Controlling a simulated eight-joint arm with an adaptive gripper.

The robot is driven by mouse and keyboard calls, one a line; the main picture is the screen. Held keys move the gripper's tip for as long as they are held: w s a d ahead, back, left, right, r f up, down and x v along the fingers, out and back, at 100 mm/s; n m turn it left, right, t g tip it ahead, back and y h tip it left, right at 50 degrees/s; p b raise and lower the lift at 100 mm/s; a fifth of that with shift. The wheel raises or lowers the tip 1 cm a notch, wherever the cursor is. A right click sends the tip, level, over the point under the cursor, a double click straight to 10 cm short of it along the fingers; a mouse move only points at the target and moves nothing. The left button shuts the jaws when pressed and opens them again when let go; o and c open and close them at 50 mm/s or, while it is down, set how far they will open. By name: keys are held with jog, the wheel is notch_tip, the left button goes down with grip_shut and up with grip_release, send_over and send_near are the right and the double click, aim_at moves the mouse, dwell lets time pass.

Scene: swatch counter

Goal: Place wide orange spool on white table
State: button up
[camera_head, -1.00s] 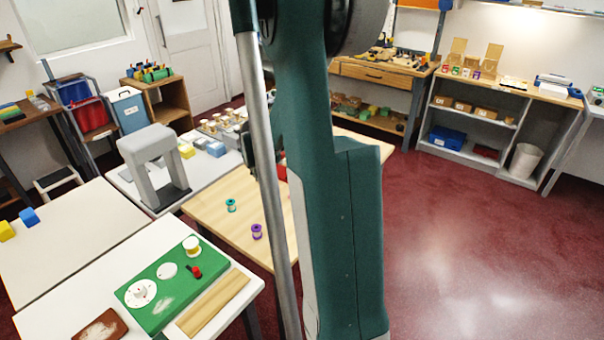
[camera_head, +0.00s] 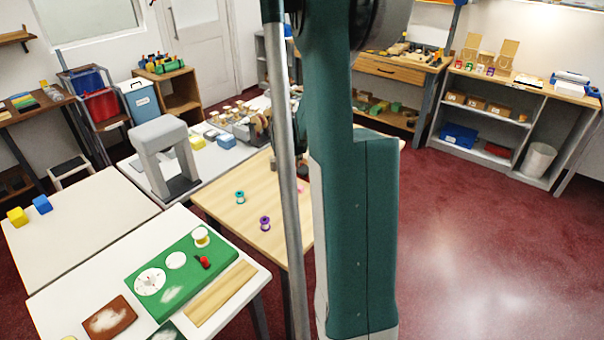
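I cannot make out a wide orange spool; my own arm and a grey pole cover the middle of the view. A white table (camera_head: 65,288) at the front left carries a green mat. A second pale table (camera_head: 88,222) stands behind it, and a white table (camera_head: 222,158) with a grey arch is farther back. Which one the task means is not clear. A teal spool (camera_head: 240,197) and a purple spool (camera_head: 265,223) stand on the wooden table (camera_head: 262,202). Dark parts at my arm's far side may belong to my gripper, mostly hidden behind the pole; its fingers cannot be made out.
The green mat (camera_head: 212,262) holds white discs, a white-and-yellow spool (camera_head: 201,236) and a small red item. A wooden board (camera_head: 222,292) lies alongside. The grey arch (camera_head: 165,160) rises behind. The second pale table is mostly bare. Red floor is open at right.

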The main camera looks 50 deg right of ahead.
aim_at(292, 171)
jog(key=shift+f+b, duration=0.55)
jog(key=shift+f, duration=2.25)
jog(key=shift+f+b, duration=0.45)
jog(key=shift+f, duration=1.45)
jog(key=shift+f, duration=0.2)
jog(key=o, duration=0.8)
jog(key=shift+r, duration=0.2)
jog(key=p+v, duration=0.2)
jog(key=v, duration=1)
